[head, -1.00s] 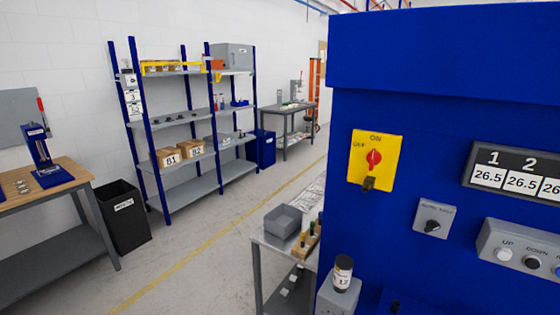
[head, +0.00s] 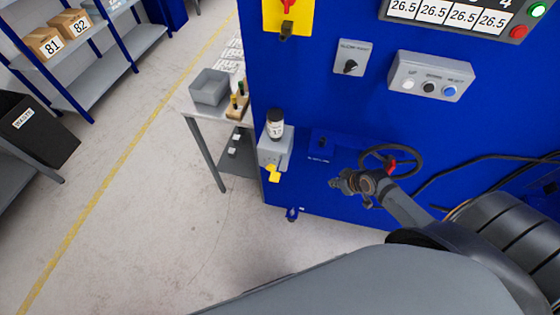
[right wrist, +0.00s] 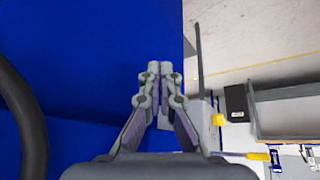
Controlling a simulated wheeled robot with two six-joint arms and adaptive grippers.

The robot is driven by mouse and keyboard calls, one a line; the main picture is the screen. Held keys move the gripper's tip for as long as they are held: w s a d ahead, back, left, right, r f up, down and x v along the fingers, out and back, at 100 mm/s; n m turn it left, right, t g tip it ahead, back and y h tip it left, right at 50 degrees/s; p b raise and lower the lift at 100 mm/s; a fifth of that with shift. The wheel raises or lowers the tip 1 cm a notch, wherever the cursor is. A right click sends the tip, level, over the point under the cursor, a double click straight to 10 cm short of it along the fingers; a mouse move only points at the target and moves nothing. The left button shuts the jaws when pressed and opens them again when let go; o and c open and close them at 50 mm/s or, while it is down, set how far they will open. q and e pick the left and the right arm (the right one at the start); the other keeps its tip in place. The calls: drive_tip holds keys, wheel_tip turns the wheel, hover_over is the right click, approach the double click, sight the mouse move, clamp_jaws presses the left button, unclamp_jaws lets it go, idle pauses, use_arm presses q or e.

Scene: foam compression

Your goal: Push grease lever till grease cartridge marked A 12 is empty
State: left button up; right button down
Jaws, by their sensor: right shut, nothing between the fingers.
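The grease cartridge (head: 276,123) is a small cylinder with a dark cap and a label that seems to end in 12; the rest is too small to read. It stands upright on a grey box (head: 275,150) on the blue machine's side. A yellow lever (head: 272,173) sticks out below the box; a yellow piece (right wrist: 218,119), likely the lever, shows in the right wrist view. My right gripper (head: 340,183) is to the right of the lever, apart from it, near a black handwheel. In the right wrist view its fingertips (right wrist: 160,67) are together and empty. My left gripper is not in view.
The black handwheel (head: 391,160) with a red part is close to my right wrist. The blue machine (head: 330,110) fills the right side. A table (head: 195,112) with a grey bin (head: 210,87) stands behind the box. The floor left of the lever is clear.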

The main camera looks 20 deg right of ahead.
drive_tip(key=a+r+n+y, duration=0.3)
drive_tip(key=a+r, duration=0.3)
drive_tip(key=r, duration=0.5)
drive_tip(key=a+r+n+g+y+p, duration=0.1)
drive_tip(key=a+r+n+y, duration=0.2)
drive_tip(key=a+r, duration=0.4)
wheel_tip(320, 180, up, 4)
drive_tip(key=shift+w+a+r+n, duration=0.2)
drive_tip(key=shift+w+n, duration=0.2)
drive_tip(key=shift+n, duration=0.3)
drive_tip(key=shift+f, duration=0.1)
